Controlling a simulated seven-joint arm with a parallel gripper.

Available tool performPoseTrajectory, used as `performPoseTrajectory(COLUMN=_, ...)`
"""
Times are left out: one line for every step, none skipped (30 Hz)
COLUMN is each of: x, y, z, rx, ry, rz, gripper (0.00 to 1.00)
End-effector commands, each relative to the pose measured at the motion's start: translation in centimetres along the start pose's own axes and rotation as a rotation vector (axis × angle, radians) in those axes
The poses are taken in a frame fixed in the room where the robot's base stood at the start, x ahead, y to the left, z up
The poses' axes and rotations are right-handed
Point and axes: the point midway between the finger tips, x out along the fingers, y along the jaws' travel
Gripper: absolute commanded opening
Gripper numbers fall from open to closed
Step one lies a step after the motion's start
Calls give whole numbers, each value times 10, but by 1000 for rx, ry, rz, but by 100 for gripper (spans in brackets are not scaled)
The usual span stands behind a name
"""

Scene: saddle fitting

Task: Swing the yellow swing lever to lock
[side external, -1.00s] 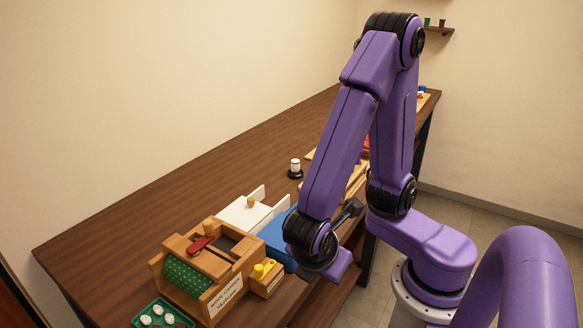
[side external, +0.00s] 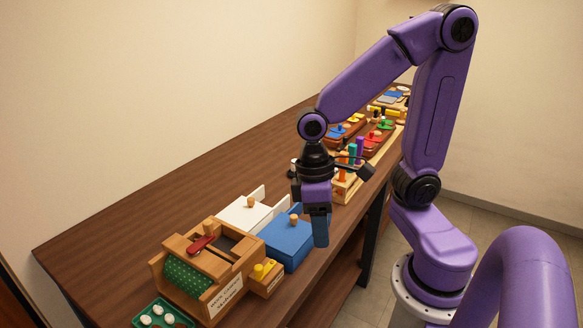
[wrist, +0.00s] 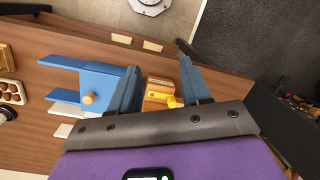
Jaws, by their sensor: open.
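The yellow lever (side external: 262,270) sits on a small wooden block (side external: 268,286) in front of a larger wooden box. In the wrist view, the yellow lever (wrist: 167,100) and its block (wrist: 158,84) show between the two fingers in the picture. My gripper (side external: 320,240) points down, open and empty, to the right of the blue box in the side view. It is apart from the lever. In the wrist view, my gripper's fingers (wrist: 160,72) are spread wide. The lever's base is too small to make out.
The blue box (side external: 288,241) with a wooden knob stands between my gripper and the block. A white box (side external: 243,214) is behind, and a green egg tray (side external: 163,318) in front. The table's left side is clear.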

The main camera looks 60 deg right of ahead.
Motion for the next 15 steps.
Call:
performPoseTrajectory(x=-1, y=4, z=-4, rx=56, ry=-2, rz=-16, gripper=47)
performPoseTrajectory(x=-1, y=6, z=-6, rx=85, ry=-3, rz=-25, gripper=47)
performPoseTrajectory(x=-2, y=8, z=-8, rx=125, ry=-3, rz=-39, gripper=47)
performPoseTrajectory(x=-3, y=10, z=-10, rx=154, ry=-5, rz=-48, gripper=47)
performPoseTrajectory(x=-3, y=12, z=-12, rx=182, ry=-6, rz=-56, gripper=47)
performPoseTrajectory(x=-4, y=15, z=-15, rx=219, ry=-9, rz=-67, gripper=47)
performPoseTrajectory(x=-4, y=17, z=-17, rx=248, ry=-10, rz=-77, gripper=47)
performPoseTrajectory(x=-5, y=19, z=-19, rx=276, ry=-12, rz=-86, gripper=47)
performPoseTrajectory(x=-5, y=22, z=-22, rx=312, ry=-15, rz=-96, gripper=47)
performPoseTrajectory(x=-5, y=24, z=-24, rx=340, ry=-17, rz=-105, gripper=47)
performPoseTrajectory(x=-6, y=26, z=-26, rx=366, ry=-19, rz=-114, gripper=47)
performPoseTrajectory(x=-6, y=29, z=-29, rx=401, ry=-21, rz=-125, gripper=47)
performPoseTrajectory(x=-7, y=31, z=-31, rx=429, ry=-23, rz=-133, gripper=47)
performPoseTrajectory(x=-7, y=33, z=-33, rx=456, ry=-25, rz=-142, gripper=47)
performPoseTrajectory(x=-7, y=36, z=-35, rx=491, ry=-28, rz=-154, gripper=47)
